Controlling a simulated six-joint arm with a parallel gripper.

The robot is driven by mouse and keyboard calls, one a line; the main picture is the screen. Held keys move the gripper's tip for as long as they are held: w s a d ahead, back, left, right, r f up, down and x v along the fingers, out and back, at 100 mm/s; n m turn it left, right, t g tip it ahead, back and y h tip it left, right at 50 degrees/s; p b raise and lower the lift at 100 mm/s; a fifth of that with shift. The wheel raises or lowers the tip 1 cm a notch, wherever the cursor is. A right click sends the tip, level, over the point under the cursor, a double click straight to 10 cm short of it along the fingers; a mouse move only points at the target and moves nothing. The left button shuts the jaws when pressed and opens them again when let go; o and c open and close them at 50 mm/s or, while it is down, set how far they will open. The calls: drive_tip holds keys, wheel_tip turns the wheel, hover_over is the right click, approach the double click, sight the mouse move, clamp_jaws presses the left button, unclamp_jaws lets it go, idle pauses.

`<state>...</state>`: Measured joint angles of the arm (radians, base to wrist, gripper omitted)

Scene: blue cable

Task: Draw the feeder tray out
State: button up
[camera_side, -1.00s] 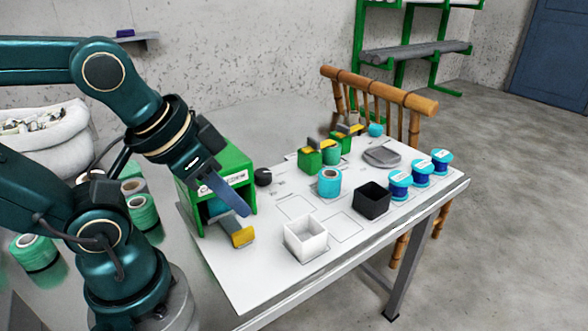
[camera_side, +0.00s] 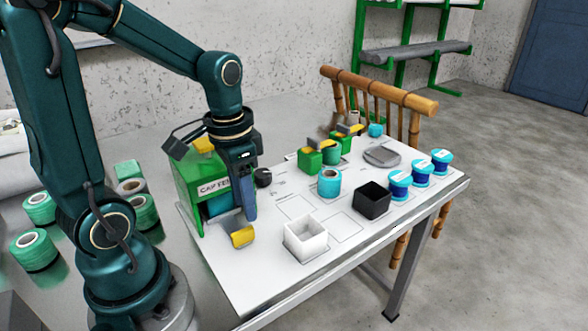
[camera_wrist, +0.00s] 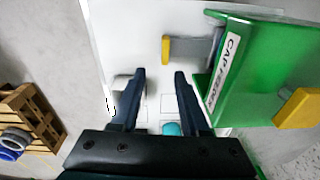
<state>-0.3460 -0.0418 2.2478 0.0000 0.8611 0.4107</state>
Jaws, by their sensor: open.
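The green cap feeder (camera_side: 188,183) stands at the left end of the white table, and a yellow piece (camera_side: 203,145) sits on its top. Its grey feeder tray sticks out at the front, low down, ending in a yellow handle (camera_side: 242,237). In the wrist view the handle (camera_wrist: 166,50) and grey tray stem (camera_wrist: 190,50) lie beyond my fingertips, beside the feeder (camera_wrist: 235,80). My gripper (camera_side: 249,215) points down in front of the feeder, close to the handle. Its fingers (camera_wrist: 158,72) are open, with nothing held between them. The side view hides part of the tray behind the fingers.
A white open box (camera_side: 305,240) and a black box (camera_side: 371,200) stand to the right. A teal spool (camera_side: 329,183), green blocks (camera_side: 310,161) and several blue spools (camera_side: 421,173) are further along. A small dark round object (camera_side: 263,177) sits beside the feeder.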

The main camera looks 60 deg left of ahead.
sight(242, 231)
drive_tip(key=shift+s+a+f+n+g, duration=0.15)
drive_tip(key=shift+a+f+n+g, duration=0.1)
drive_tip(key=shift+f, duration=0.25)
drive_tip(key=shift+s+a+f+n+g, duration=0.15)
drive_tip(key=shift+a+f, duration=0.1)
drive_tip(key=shift+f, duration=2.55)
clamp_jaws()
